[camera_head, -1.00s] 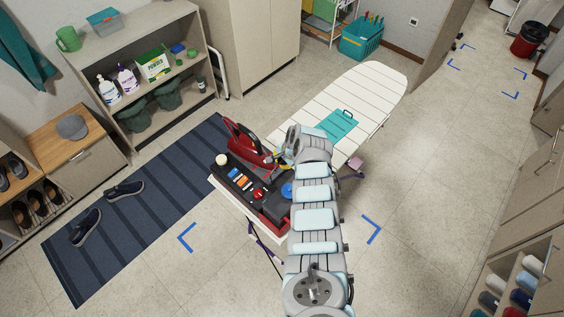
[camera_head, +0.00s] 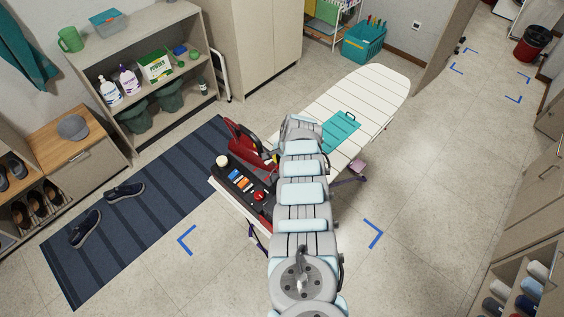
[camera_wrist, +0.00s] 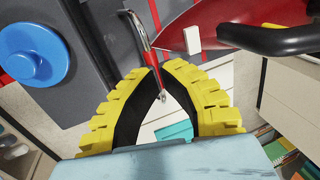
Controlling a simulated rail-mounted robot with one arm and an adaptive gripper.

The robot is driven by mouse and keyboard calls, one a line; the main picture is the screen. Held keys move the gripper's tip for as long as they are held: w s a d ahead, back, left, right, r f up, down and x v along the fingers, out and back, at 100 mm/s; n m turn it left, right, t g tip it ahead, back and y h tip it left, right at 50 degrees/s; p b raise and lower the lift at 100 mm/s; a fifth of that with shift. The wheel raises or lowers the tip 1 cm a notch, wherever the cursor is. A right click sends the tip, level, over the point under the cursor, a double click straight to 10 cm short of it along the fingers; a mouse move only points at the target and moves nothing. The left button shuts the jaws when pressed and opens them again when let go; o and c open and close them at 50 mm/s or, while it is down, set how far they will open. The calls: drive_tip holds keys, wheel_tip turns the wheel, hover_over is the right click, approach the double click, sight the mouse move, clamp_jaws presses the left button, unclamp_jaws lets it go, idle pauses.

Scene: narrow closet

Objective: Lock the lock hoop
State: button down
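The lock hoop, a thin bent metal rod (camera_wrist: 141,32) with a red stretch, shows at the top middle of the wrist view. My gripper (camera_wrist: 158,68) has yellow ribbed fingers with black inner pads. Its fingertips close in on both sides of the rod, and the rod's lower end shows between the pads. In the head view my arm hides the fingertips and the hoop. The red iron (camera_head: 247,146) rests on its dark station (camera_head: 228,172) at the near end of the ironing board (camera_head: 372,90). Its red body (camera_wrist: 215,22) shows beside the hoop in the wrist view.
A blue round knob (camera_wrist: 40,53) is left of my fingers. A black handle (camera_wrist: 275,38) lies close on the right. A teal pad (camera_head: 341,131) lies on the board. A shelf unit (camera_head: 150,75) stands at the back left. Floor right of the board is clear.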

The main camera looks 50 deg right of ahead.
drive_tip(key=shift+w, duration=0.1)
drive_tip(key=shift+w+f+b, duration=0.1)
drive_tip(key=shift+w+b, duration=0.35)
drive_tip(key=shift+b, duration=0.85)
drive_tip(key=shift+w+f+b, duration=0.25)
drive_tip(key=shift+b, duration=0.6)
drive_tip(key=shift+w+f+b, duration=0.15)
drive_tip(key=shift+w+b, duration=0.2)
drive_tip(key=shift+b, duration=0.5)
drive_tip(key=w+b, duration=0.1)
drive_tip(key=b, duration=0.2)
drive_tip(key=w+f+b, duration=0.1)
drive_tip(key=b, duration=0.2)
drive_tip(key=shift+d+f+b, duration=0.15)
drive_tip(key=shift+f+b, duration=0.05)
drive_tip(key=shift+b, duration=0.2)
drive_tip(key=shift+r+p, duration=0.4)
drive_tip(key=shift+s+f+p, duration=0.1)
drive_tip(key=shift+s+p, duration=0.35)
drive_tip(key=shift+p, duration=0.3)
drive_tip(key=shift+s+f+p, duration=0.15)
drive_tip(key=shift+s+p, duration=0.15)
drive_tip(key=shift+p, duration=0.1)
